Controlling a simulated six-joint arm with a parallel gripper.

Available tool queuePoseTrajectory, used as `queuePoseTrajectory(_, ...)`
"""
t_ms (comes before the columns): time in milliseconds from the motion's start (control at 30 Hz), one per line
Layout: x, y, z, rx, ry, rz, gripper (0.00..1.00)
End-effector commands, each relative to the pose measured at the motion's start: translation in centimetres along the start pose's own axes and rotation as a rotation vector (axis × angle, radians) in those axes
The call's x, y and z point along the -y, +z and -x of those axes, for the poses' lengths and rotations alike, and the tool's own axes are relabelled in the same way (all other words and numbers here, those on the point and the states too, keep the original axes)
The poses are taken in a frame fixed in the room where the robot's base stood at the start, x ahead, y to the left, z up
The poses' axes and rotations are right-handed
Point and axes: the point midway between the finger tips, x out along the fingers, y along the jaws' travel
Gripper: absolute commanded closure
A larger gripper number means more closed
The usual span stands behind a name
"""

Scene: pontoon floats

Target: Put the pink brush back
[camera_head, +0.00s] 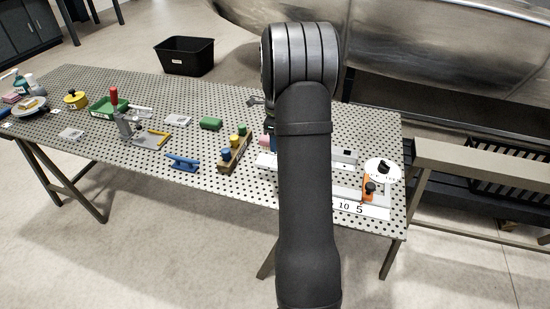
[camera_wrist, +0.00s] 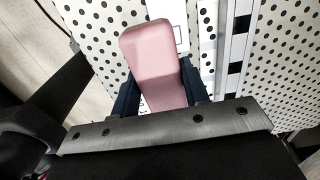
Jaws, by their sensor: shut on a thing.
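The pink brush (camera_wrist: 153,50) is a smooth pink block with rounded edges in the wrist view. My gripper (camera_wrist: 158,90) is shut on it, with a dark finger on each side. The brush's lower end is hidden by the gripper body. In the head view a small pink patch (camera_head: 264,141) shows beside my arm, which hides most of the gripper. Whether the brush touches the table below cannot be told.
A black bin (camera_head: 185,56) stands behind.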

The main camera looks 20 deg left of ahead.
Motion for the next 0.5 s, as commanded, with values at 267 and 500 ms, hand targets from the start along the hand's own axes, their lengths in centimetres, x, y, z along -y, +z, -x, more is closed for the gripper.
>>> queuePoseTrajectory(267, -4.0, -4.8, 0.9, 0.0, -0.001, -0.02, 0.83)
queuePoseTrajectory(500, -8.8, -9.0, 1.1, 0.0, -0.001, -0.035, 0.83)
